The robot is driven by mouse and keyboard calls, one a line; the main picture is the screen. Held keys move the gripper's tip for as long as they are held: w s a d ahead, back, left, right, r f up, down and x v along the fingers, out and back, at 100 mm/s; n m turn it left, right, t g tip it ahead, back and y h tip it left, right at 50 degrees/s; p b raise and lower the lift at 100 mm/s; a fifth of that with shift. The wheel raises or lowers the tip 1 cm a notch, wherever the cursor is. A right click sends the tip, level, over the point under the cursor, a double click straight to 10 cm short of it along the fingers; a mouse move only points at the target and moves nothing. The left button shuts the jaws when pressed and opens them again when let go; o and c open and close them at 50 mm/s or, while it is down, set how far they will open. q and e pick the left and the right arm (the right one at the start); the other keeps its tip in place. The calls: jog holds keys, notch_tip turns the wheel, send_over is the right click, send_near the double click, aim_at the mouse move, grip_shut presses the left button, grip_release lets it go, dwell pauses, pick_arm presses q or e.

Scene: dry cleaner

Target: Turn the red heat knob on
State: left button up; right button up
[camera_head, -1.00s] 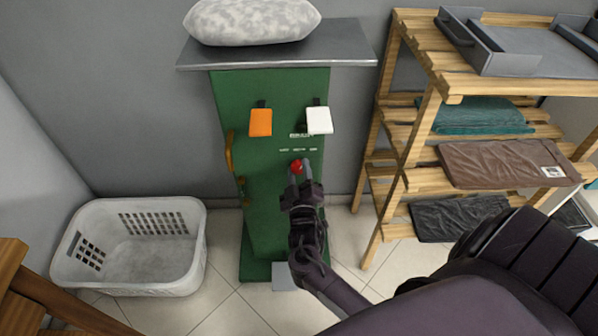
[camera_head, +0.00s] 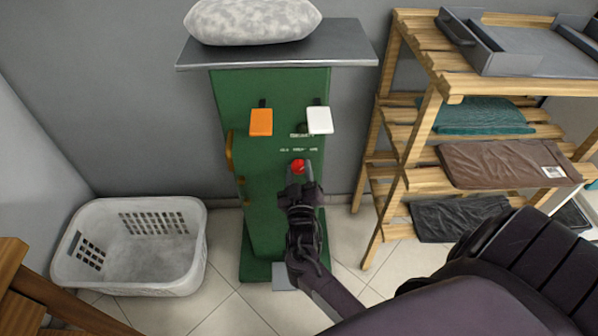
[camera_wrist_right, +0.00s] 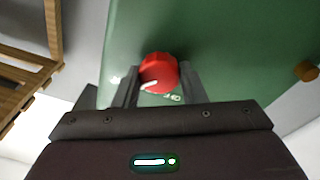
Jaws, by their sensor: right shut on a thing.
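The red heat knob (camera_head: 298,166) sticks out from the front of the green machine (camera_head: 262,215), below small white lettering. My right gripper (camera_head: 299,171) reaches it from the front and below. In the right wrist view the red knob (camera_wrist_right: 158,72) sits between the two grey fingers of my right gripper (camera_wrist_right: 160,85), which are shut on it. A white pointer mark on the knob faces the lower left in that view. My left gripper is not in view.
An orange pad (camera_head: 261,122) and a white pad (camera_head: 320,120) hang above the knob. A grey shelf top (camera_head: 340,45) bears a pale cushion (camera_head: 252,20). A white basket (camera_head: 185,275) stands left, a wooden rack (camera_head: 413,125) right.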

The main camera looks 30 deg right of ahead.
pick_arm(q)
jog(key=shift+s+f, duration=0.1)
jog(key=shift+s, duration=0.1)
pick_arm(e)
jog(key=o, duration=1)
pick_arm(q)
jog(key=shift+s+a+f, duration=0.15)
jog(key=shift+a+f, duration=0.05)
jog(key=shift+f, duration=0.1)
pick_arm(e)
jog(key=v, duration=0.8)
